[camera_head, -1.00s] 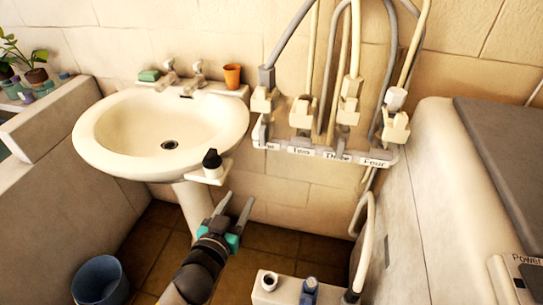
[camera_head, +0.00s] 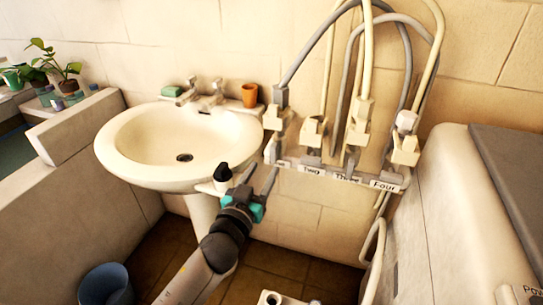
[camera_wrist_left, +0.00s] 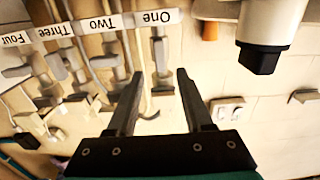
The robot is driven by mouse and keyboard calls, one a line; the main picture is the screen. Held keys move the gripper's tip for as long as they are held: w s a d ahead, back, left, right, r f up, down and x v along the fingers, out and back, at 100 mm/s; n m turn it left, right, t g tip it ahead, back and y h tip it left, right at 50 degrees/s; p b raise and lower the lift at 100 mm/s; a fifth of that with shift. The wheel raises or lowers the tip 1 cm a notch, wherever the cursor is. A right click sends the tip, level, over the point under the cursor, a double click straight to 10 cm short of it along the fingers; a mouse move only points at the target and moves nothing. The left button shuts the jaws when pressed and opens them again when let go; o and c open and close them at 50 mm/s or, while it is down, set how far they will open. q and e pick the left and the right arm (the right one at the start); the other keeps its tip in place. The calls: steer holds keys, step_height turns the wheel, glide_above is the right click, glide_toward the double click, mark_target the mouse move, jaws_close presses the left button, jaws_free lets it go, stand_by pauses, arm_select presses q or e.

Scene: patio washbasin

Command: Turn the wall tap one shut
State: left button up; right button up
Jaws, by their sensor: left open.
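The wall taps hang in a row on a labelled rail (camera_head: 345,175). Wall tap one (camera_head: 276,119) is the leftmost, and my gripper partly covers its lower part and label. My left gripper (camera_head: 261,170) is open and empty, just below and in front of tap one. It also shows in the left wrist view (camera_wrist_left: 160,74). I cannot tell whether it touches the tap. My right gripper is out of view.
A white bottle with a black cap (camera_head: 222,174) stands close left of my gripper, by the washbasin (camera_head: 130,150). Taps two (camera_head: 313,130), three (camera_head: 357,130) and four (camera_head: 405,148) are to the right, with hoses above. A white machine (camera_head: 460,200) stands at right.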

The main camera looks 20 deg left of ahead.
mark_target(272, 154)
arm_select(q)
steer(key=shift+w+d+b, duration=0.1)
steer(key=shift+w+b, duration=0.3)
steer(key=shift+w, duration=3.1)
jaws_close()
